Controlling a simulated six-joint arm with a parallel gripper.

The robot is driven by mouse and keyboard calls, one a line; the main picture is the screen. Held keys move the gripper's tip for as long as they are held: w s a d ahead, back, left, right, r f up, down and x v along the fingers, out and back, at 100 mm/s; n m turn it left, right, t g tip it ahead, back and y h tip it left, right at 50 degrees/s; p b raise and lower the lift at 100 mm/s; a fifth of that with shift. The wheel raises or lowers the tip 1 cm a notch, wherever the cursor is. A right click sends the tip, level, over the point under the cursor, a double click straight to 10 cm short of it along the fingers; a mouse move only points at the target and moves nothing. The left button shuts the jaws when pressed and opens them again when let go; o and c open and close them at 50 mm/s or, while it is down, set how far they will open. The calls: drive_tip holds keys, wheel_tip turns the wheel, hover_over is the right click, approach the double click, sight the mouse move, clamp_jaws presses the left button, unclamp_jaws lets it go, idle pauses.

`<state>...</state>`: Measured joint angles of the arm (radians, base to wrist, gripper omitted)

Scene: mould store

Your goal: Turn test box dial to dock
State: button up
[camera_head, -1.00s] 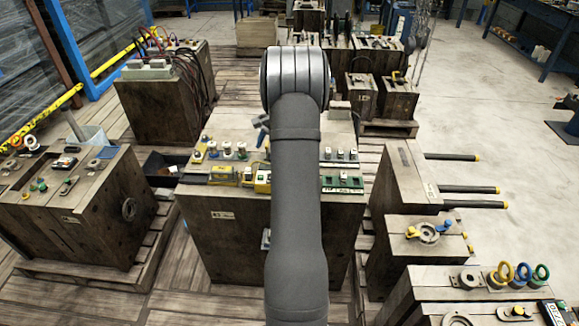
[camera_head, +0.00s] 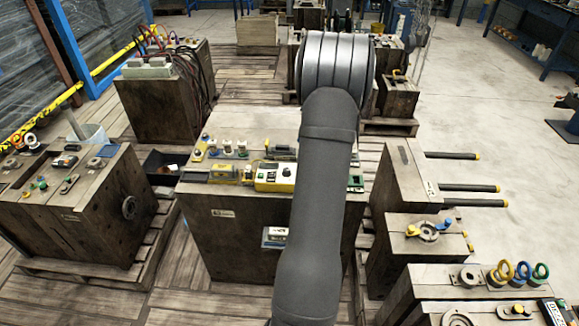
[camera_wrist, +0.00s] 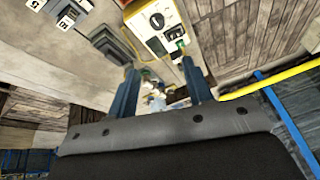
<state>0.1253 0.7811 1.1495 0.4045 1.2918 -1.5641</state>
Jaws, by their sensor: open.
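The test box (camera_head: 275,177) is a yellow box with a pale face, lying among other small boxes on top of the central wooden block. It also shows in the wrist view (camera_wrist: 153,40), near the top. Its black dial (camera_wrist: 157,20) sits on the pale face, with a green button (camera_wrist: 180,44) below it. My gripper (camera_wrist: 160,70) is open, with two blue fingers apart and nothing held between them. The fingertips appear near the lower end of the test box; whether they touch it cannot be told. In the head view, my arm hides the gripper.
The wooden block (camera_head: 235,245) bears knobs (camera_head: 228,147) and other small boxes close to the test box. A grey block with numbered labels (camera_wrist: 68,12) shows in the wrist view. Black rods (camera_head: 465,188) jut from a block at the right.

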drive_tip(key=a+f+n, duration=0.1)
drive_tip(key=f, duration=0.4)
drive_tip(key=a+f+n, duration=0.1)
drive_tip(key=a+f, duration=0.1)
drive_tip(key=f, duration=0.3)
drive_tip(key=a+f+n, duration=0.1)
drive_tip(key=a+f, duration=0.1)
drive_tip(key=f, duration=0.3)
drive_tip(key=shift+s+f, duration=0.1)
drive_tip(key=shift+s, duration=0.05)
drive_tip(key=c, duration=1)
